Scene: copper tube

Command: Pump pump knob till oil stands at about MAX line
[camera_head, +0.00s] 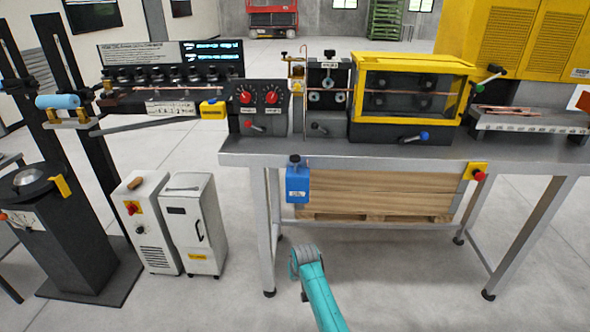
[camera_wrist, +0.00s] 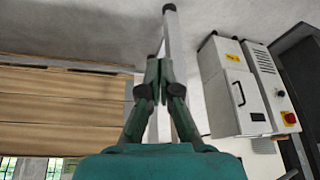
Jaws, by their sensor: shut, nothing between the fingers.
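The blue oil pump box (camera_head: 297,184) hangs below the front edge of the bench, left of its middle. A dark pump knob (camera_head: 294,160) stands on its top. A small white label is on its front; the oil level and MAX line cannot be made out. My gripper (camera_wrist: 158,68) is shut and empty in the wrist view, in front of a light metal table leg. In the head view my teal arm is low at the bottom, below and apart from the blue box; the fingertips cannot be made out there. The pump does not show in the wrist view.
The grey bench (camera_head: 360,152) carries a panel with red dials (camera_head: 258,97) and a yellow-framed machine (camera_head: 410,85). White cabinets (camera_head: 193,225) stand left of the table leg. The floor around my arm is clear.

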